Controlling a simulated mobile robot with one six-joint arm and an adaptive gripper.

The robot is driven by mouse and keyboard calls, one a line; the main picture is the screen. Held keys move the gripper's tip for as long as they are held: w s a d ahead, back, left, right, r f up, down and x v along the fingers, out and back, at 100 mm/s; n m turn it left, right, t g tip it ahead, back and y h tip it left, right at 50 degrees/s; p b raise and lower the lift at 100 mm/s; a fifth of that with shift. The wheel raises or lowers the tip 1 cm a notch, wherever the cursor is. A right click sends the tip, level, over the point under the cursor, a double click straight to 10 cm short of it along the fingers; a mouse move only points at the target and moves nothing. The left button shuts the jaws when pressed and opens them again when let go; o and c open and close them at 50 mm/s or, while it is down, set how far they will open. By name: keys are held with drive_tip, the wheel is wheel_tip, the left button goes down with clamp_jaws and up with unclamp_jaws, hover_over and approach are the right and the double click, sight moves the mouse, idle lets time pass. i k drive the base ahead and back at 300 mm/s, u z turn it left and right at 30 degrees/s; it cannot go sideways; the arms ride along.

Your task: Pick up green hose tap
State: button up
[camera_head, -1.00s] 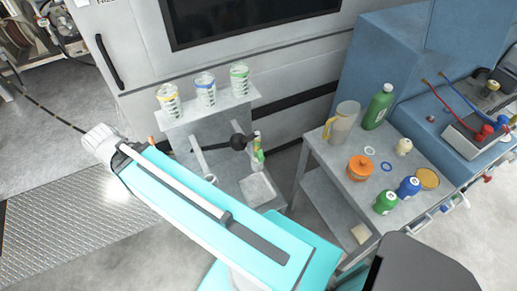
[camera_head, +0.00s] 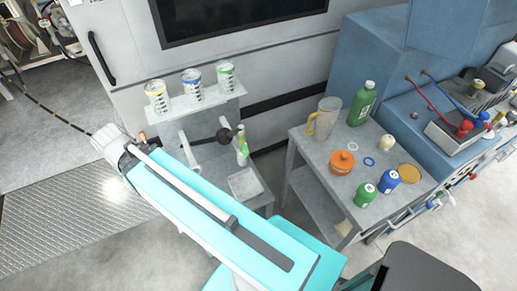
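I cannot make out a green hose tap for certain in the head view. Part of a hose reel (camera_head: 18,38) shows at the top left, and a dark hose (camera_head: 45,107) runs from there down to the right, passing out of sight at my arm. My turquoise arm crosses the lower middle of the picture. My gripper is not in view, so its state and anything in it are hidden.
A grey stand holds several clear measuring cups (camera_head: 192,84), with a green-and-white bottle (camera_head: 242,146) lower down. A grey table (camera_head: 318,160) carries a jug (camera_head: 323,118), a green bottle (camera_head: 362,103) and an orange pot (camera_head: 342,162). Open floor lies left.

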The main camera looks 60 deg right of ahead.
sight(241, 135)
drive_tip(key=u, duration=0.05)
drive_tip(key=k, duration=2.15)
drive_tip(key=z, duration=1)
drive_tip(key=i, duration=1)
